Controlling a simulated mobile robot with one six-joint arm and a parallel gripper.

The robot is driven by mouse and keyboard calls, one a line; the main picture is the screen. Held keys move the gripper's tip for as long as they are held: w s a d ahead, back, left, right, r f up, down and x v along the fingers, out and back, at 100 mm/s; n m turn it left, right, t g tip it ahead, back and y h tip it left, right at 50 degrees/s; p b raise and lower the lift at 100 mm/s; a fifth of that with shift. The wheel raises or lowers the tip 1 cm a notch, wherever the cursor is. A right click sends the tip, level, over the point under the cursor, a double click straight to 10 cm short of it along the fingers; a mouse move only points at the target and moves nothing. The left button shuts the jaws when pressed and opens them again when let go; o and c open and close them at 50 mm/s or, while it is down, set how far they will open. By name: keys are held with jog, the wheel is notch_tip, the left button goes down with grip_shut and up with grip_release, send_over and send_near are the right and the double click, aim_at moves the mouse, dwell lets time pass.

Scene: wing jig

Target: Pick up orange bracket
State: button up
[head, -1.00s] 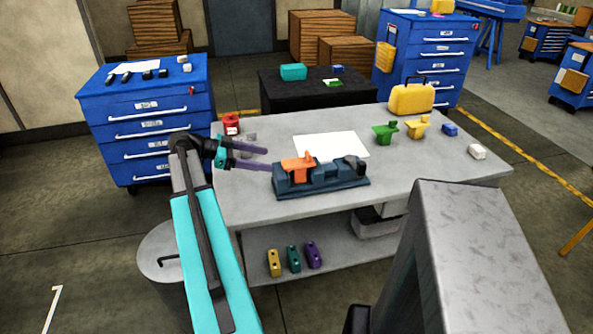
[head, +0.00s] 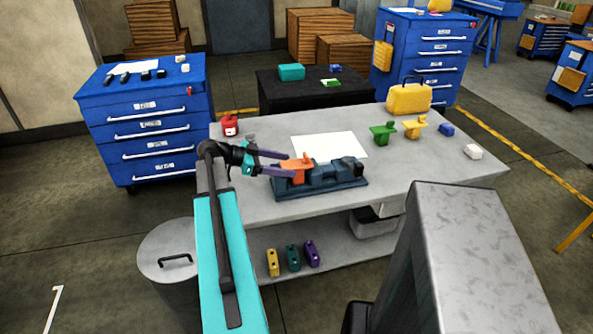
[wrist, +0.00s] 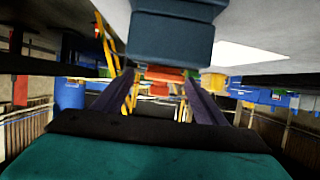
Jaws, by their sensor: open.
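The orange bracket (head: 298,167) sits at the left end of the dark blue fixture (head: 335,181) on the grey workbench. My gripper (head: 289,165) reaches in from the left with its two purple fingers apart. The fingertips are at the bracket's left side, and one finger partly overlaps it in the head view. In the wrist view, which appears upside down, orange parts of the bracket (wrist: 160,73) show between the open fingers (wrist: 158,82). The fixture (wrist: 170,38) fills the top middle there. Whether the fingers touch the bracket cannot be told.
A white sheet (head: 330,145) lies behind the fixture. Green (head: 382,132) and yellow (head: 415,127) brackets and a yellow case (head: 408,99) are to the right.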

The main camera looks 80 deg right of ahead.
aim_at(292, 164)
jog(key=shift+s, duration=0.1)
jog(key=shift+s+d+f+p, duration=0.1)
jog(key=shift+s+d+p, duration=0.25)
jog(key=shift+s+p, duration=0.1)
jog(key=shift+p+x, duration=0.7)
jog(key=shift+x, duration=1.3)
jog(key=shift+w+d, duration=0.1)
jog(key=c, duration=1.4)
jog(key=shift+r+b, duration=1.25)
jog(key=shift+r, duration=3.75)
